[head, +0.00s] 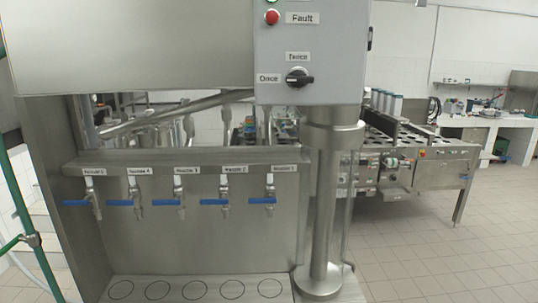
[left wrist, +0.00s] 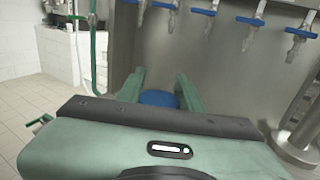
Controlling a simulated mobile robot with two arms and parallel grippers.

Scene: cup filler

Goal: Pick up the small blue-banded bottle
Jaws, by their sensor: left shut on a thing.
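My left gripper (left wrist: 160,86) shows in the left wrist view, its two green fingers pointing at the steel filling machine. It is shut on a round blue thing (left wrist: 158,99) between the fingers, which looks like part of the blue-banded bottle. Only this blue part shows; the rest is hidden behind the gripper body, so I cannot tell whether it touches a surface. Neither gripper appears in the head view, and my right gripper is in no view.
The filling machine has a row of blue-handled nozzles (head: 181,202) above a base plate (head: 205,280) with several marked circles. A control box (head: 312,50) and a thick steel column (head: 320,210) stand at its right. Tiled floor (head: 440,260) is clear at right.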

